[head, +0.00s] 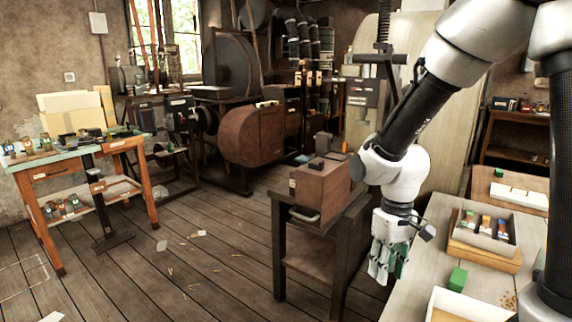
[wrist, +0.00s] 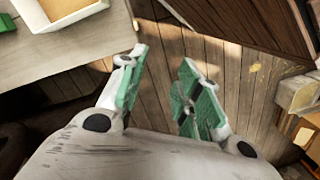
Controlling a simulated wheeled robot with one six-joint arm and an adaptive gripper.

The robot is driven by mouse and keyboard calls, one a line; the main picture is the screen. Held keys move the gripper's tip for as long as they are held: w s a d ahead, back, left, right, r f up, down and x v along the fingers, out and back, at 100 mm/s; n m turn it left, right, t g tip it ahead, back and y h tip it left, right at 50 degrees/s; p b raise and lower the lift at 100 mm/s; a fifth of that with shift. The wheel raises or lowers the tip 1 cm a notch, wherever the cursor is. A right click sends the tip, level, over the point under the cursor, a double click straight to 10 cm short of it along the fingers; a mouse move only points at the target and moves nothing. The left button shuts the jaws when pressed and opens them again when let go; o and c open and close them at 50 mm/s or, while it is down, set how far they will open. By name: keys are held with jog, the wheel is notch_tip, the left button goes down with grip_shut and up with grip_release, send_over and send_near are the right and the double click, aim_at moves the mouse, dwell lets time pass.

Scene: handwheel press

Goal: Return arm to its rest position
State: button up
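My gripper (head: 388,262) hangs at the end of my arm in the head view, pointing down over the gap between the dark wooden stand and the pale workbench. In the wrist view my gripper (wrist: 160,90) shows two green-padded fingers standing apart with bare floorboards between them. It is open and holds nothing. My arm comes in from the upper right of the head view and bends down at the wrist.
The pale workbench (head: 425,262) at right bears a green block (head: 457,279), a white tray (head: 462,306) and a box of coloured blocks (head: 486,228). A wooden box (head: 319,190) sits on the dark stand (head: 308,255), close left of my gripper. Floor (head: 190,255) at left is mostly clear.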

jog(key=s+d+r+m+t, duration=0.2)
jog(key=s+d+r, duration=0.3)
jog(key=r, duration=0.4)
jog(key=s+d+r+m+t, duration=0.2)
jog(key=s+d+r, duration=0.3)
jog(key=d+r, duration=0.3)
jog(key=shift+s+d+r+t, duration=0.3)
jog(key=shift+r+t, duration=0.5)
jog(key=shift+r, duration=0.15)
jog(key=shift+w+a, duration=0.1)
